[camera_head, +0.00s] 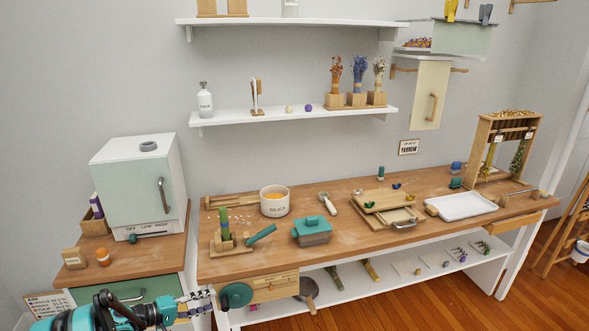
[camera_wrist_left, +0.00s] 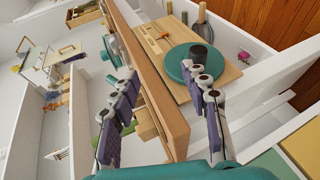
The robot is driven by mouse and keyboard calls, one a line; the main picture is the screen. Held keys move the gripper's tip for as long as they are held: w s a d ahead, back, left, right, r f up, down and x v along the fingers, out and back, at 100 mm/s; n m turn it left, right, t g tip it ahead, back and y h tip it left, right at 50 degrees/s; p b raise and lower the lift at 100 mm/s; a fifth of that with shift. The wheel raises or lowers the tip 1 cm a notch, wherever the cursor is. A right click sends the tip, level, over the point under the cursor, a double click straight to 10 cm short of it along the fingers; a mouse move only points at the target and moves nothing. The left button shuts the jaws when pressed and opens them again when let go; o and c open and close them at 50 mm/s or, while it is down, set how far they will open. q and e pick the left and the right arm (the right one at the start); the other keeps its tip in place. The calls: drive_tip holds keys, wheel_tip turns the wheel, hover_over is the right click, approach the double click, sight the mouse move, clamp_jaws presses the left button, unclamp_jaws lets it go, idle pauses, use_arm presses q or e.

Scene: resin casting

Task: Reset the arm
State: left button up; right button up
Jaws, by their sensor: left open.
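My left arm comes in at the bottom left of the head view, with its left gripper (camera_head: 196,303) in front of the gap between the cabinet and the workbench (camera_head: 350,262). In the left wrist view the left gripper (camera_wrist_left: 160,72) is open, with its two purple-padded fingers wide apart and nothing between the pads. The bench's wooden edge shows behind the gap between the fingers. A round green knob (camera_head: 236,295) on the bench's wooden front panel is just right of the gripper; it also shows behind the right finger in the wrist view (camera_wrist_left: 184,70). My right gripper is in neither view.
A cabinet with a half-open-looking green drawer front (camera_head: 128,289) stands left, bearing a mint oven (camera_head: 133,190). The bench holds a silica pot (camera_head: 274,203), a teal-lidded box (camera_head: 312,232) and a white tray (camera_head: 461,206).

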use_arm(q)
drive_tip(key=s+d+r+m+g+y, duration=0.25)
drive_tip(key=s+d+r+y, duration=0.25)
drive_tip(key=s+d+r, duration=0.6)
drive_tip(key=s+r+m+y, duration=0.2)
drive_tip(key=s+m+y, duration=0.2)
drive_tip(key=s, duration=1.4)
drive_tip(key=shift+s+d+r+t+y, duration=0.35)
drive_tip(key=shift+s+d+t+y, duration=0.1)
drive_tip(key=shift+y, duration=0.65)
drive_tip(key=shift+w+m, duration=0.1)
drive_tip(key=shift+m, duration=0.15)
